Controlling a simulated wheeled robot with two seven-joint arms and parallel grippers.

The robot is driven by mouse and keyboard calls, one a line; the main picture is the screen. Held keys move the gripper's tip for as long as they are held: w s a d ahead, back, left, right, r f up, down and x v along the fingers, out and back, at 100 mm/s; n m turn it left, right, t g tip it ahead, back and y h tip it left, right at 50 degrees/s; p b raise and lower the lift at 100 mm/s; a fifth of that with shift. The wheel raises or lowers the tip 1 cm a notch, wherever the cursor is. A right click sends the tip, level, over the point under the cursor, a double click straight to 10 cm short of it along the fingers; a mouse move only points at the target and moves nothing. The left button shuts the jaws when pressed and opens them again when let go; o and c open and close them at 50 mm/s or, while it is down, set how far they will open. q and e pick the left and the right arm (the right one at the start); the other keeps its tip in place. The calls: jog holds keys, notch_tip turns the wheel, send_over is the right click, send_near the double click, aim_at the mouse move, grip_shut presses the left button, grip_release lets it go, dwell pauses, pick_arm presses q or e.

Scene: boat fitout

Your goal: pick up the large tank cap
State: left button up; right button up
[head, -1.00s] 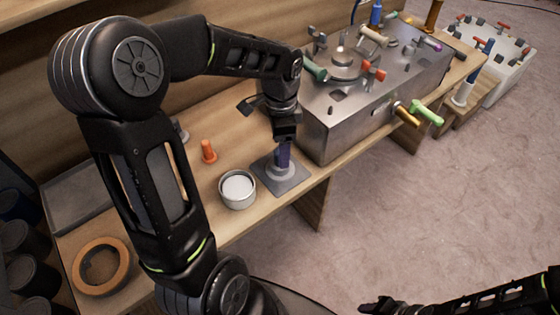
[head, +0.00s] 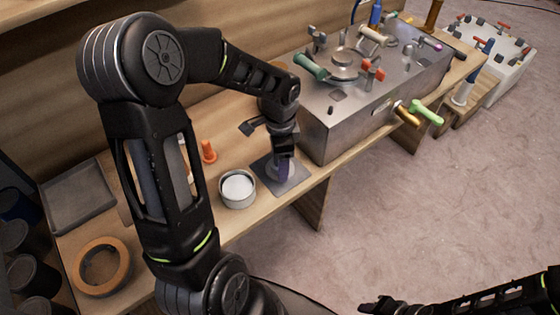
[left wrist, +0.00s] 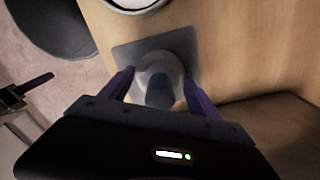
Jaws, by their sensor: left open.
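The large tank cap, a grey round piece with a darker upright knob, sits on a flat grey square pad (head: 291,187) near the bench's front edge. In the left wrist view the cap (left wrist: 158,68) is at the middle, on the pad (left wrist: 184,46). My left gripper (head: 283,172) is open and low over the cap, its purple fingers (left wrist: 157,84) on either side of the knob. I see no clear closing on it. In the head view the gripper hides much of the cap. My right gripper (head: 377,305) is at the bottom edge, away from the bench; its jaws are unclear.
A round tin (head: 238,189) with a pale inside stands just left of the pad. An orange peg (head: 208,151), an orange ring (head: 101,266) and a grey tray (head: 78,197) are further left. A metal tank box (head: 345,125) with fittings stands close on the right.

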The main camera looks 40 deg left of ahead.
dwell(0.4)
pick_arm(q)
jog(key=c, duration=1.5)
jog(key=shift+c, duration=0.2)
notch_tip(320, 180, up, 10)
jog(key=shift+r, duration=0.1)
